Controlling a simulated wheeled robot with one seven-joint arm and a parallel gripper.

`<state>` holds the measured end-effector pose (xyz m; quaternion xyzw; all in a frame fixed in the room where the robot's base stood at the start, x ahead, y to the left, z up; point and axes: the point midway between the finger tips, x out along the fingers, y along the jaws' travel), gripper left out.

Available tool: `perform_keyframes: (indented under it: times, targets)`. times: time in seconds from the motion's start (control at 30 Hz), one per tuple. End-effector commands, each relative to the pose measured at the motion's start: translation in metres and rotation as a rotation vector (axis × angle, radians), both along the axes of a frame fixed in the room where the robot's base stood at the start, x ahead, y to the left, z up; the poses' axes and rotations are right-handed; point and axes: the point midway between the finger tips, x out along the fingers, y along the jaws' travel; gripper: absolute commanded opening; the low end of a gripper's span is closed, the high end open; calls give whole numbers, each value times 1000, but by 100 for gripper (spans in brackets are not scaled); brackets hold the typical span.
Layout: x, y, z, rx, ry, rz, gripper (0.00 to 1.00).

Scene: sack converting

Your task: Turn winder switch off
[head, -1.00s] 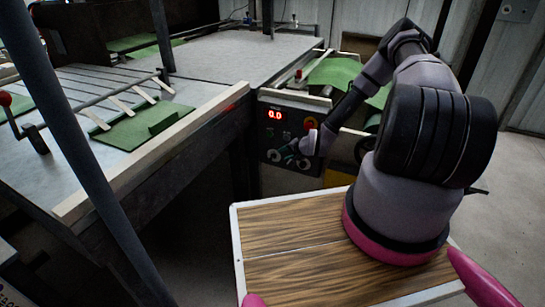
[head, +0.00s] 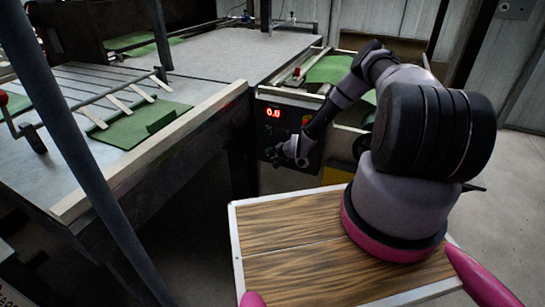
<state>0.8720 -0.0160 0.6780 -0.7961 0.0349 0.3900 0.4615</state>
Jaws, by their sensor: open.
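The winder's dark control panel (head: 288,121) is on the side of the machine at the middle of the head view. It has a red lit display (head: 273,113) that reads 0.0. A red button on a yellow base shows at the panel's upper right, partly covered by my arm. My gripper (head: 271,156) is at the lower left of the panel, open, close in front of it. The gripper and wrist hide most of the lower controls, so I cannot tell which one is the winder switch, its position, or whether the fingers touch it.
A grey machine table (head: 207,66) with a pale wooden edge rail stands left of the panel. Green sack pieces (head: 142,126) lie on it. A dark slanted post (head: 85,165) crosses the left foreground. Floor at the right (head: 508,190) is clear.

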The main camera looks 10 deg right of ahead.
Motion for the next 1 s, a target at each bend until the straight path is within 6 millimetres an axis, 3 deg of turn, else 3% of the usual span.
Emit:
perform_keyframes:
  times: [0.07, 0.17, 0.57, 1.0]
  targets:
    - [0, 0, 0, 0, 0, 0, 39]
    - [0, 0, 0, 0, 0, 0, 0]
    - [1, 1, 2, -26, 16, 3, 0]
    - [5, 7, 6, -243, 165, 6, 0]
